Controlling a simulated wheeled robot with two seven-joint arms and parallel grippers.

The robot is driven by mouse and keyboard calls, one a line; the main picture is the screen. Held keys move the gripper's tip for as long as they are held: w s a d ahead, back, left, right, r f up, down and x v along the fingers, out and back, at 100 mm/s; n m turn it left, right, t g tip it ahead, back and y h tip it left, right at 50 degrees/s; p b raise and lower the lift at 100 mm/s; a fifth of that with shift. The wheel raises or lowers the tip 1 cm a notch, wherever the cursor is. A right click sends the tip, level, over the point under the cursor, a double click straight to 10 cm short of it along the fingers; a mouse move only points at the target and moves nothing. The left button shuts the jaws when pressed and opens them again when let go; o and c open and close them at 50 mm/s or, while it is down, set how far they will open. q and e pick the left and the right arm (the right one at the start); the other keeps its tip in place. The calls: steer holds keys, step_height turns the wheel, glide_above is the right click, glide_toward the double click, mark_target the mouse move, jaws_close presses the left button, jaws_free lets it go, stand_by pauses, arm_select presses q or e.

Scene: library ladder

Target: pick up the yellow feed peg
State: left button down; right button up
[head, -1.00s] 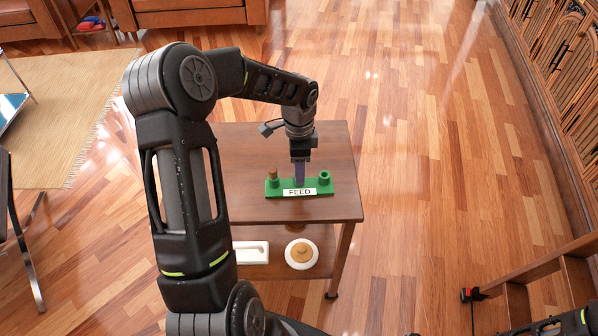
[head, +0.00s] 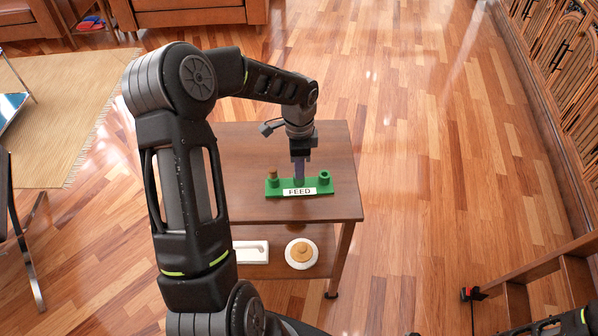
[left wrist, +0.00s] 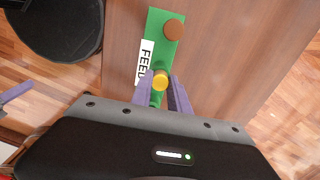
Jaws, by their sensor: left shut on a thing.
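The yellow feed peg (left wrist: 161,79) shows between the purple fingertips of my left gripper (left wrist: 167,88) in the left wrist view. The gripper is shut on it, over the middle of the green FEED rack (left wrist: 156,50). In the head view my left gripper (head: 299,172) points straight down at the middle of the rack (head: 326,187), and its fingers hide the peg. I cannot tell whether the peg is still seated. A brown peg (head: 273,174) stands in the rack's left holder. The right holder (head: 324,176) looks empty.
The rack stands near the front edge of a wooden side table (head: 250,145). The lower shelf holds a white tray (head: 250,252) and a white round dish with a tan piece (head: 301,253). Wooden steps (head: 560,268) stand at lower right. The tabletop behind the rack is clear.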

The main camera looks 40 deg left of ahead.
arm_select(q)
steer(key=shift+r, duration=0.1)
stand_by(0.3)
step_height(320, 180, up, 10)
steer(key=b, duration=0.1)
stand_by(0.4)
stand_by(0.4)
steer(key=w+d+f+n, duration=0.1)
steer(key=w+d+n, duration=0.1)
steer(key=d+n, duration=0.3)
steer(key=w+d+f+n, duration=0.1)
steer(key=d+n, duration=0.4)
steer(key=d, duration=0.7)
steer(key=shift+w+d+f, duration=0.15)
steer(key=shift+w+f, duration=0.05)
steer(key=shift+w, duration=0.2)
